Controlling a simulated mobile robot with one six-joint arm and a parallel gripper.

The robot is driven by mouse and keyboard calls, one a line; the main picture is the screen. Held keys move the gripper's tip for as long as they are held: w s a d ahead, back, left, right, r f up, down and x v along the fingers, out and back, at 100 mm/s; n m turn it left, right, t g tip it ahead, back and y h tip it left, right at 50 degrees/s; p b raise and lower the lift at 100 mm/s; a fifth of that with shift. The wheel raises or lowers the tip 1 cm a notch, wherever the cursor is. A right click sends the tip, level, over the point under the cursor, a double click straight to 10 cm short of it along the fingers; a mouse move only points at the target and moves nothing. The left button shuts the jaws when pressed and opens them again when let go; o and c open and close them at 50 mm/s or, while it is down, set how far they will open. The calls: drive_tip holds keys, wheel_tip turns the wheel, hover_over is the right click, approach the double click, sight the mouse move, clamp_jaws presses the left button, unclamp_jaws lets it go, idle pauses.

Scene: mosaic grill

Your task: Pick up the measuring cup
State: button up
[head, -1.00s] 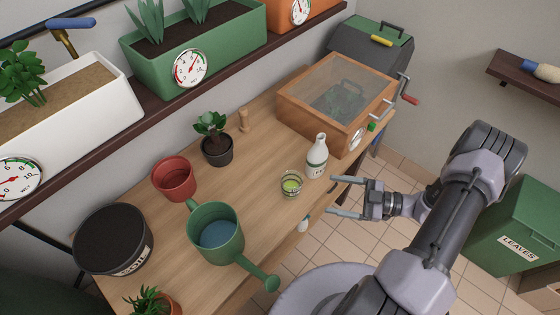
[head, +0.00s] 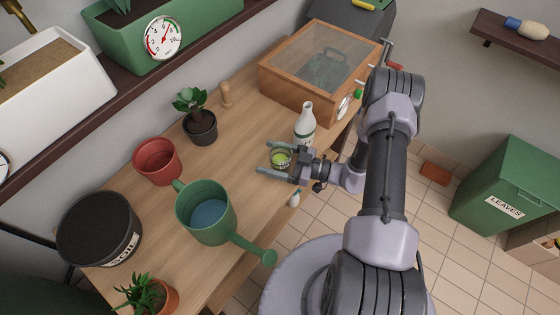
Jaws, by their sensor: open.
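The measuring cup (head: 281,158) is a small clear cup with green contents, standing upright on the wooden table near its front edge. My gripper (head: 270,157) is open, with its two fingers pointing left, one on either side of the cup. The cup sits between the fingers; I cannot tell whether either finger touches it. Part of the cup's right side is close to the gripper's palm.
A white bottle (head: 305,124) stands just behind my gripper. A green watering can (head: 205,213) stands to the lower left, its spout over the table edge. A red pot (head: 157,161), a potted plant (head: 199,122) and a wooden glass-topped box (head: 296,96) stand farther off. Table left of the cup is clear.

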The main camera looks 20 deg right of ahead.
sight(271, 150)
drive_tip(key=c, duration=1.7)
drive_tip(key=shift+r, duration=0.3)
clamp_jaws()
wheel_tip(271, 150, up, 4)
drive_tip(key=shift+f+p, duration=0.2)
drive_tip(key=shift+p, duration=1)
drive_tip(key=s+d+p, duration=0.1)
drive_tip(key=s+d, duration=0.1)
drive_tip(key=s, duration=0.5)
drive_tip(key=s+d+p, duration=0.2)
drive_tip(key=s+d, duration=0.1)
drive_tip(key=s, duration=0.5)
drive_tip(key=shift+d+r, duration=0.35)
drive_tip(key=shift+r, duration=0.1)
drive_tip(key=shift+w, duration=0.1)
